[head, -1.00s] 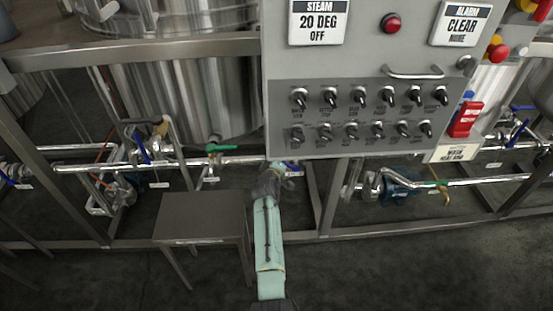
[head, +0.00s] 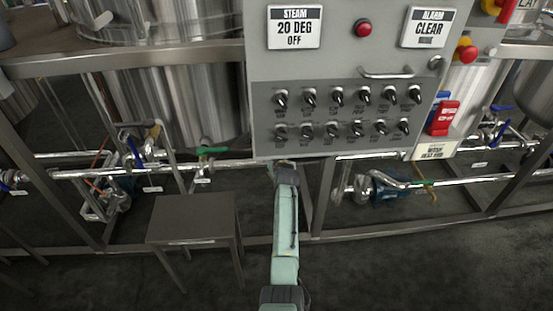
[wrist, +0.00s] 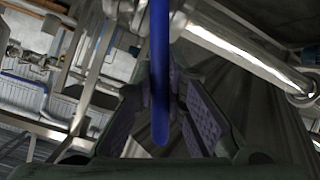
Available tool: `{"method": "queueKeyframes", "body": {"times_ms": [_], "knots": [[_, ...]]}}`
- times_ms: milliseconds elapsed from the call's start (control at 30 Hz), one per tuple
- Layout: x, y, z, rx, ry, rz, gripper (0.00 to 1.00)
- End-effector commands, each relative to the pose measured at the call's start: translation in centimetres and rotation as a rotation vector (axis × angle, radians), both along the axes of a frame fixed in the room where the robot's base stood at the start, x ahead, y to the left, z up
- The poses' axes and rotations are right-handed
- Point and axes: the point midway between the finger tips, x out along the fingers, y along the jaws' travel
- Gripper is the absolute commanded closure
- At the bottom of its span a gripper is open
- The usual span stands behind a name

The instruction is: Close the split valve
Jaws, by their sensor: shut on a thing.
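In the wrist view my gripper (wrist: 160,90) has its two dark padded fingers on either side of a long blue valve handle (wrist: 160,60). It is shut on this handle, which runs from the top of the picture down between the pads. In the head view my arm reaches forward to the pipe under the control panel. The gripper and the held handle are hidden there behind my arm and the panel's lower edge. I cannot read a label that names this valve.
The grey control panel (head: 262,140) hangs just above my arm's end. A metal stool (head: 190,220) stands left of the arm. A green-handled valve (head: 212,150) and a blue-handled valve (head: 134,152) sit farther left. A blue pump (head: 390,192) stands right.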

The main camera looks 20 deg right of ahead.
Motion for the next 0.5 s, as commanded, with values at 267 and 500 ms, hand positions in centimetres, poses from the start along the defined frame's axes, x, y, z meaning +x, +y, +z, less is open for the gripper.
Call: {"method": "queueKeyframes", "body": {"times_ms": [267, 500], "knots": [[-0.02, -0.30, 0.18, 0.001, -0.004, -0.004, 1.00], [-0.03, -0.27, 0.16, 0.000, -0.004, -0.004, 0.80]]}}
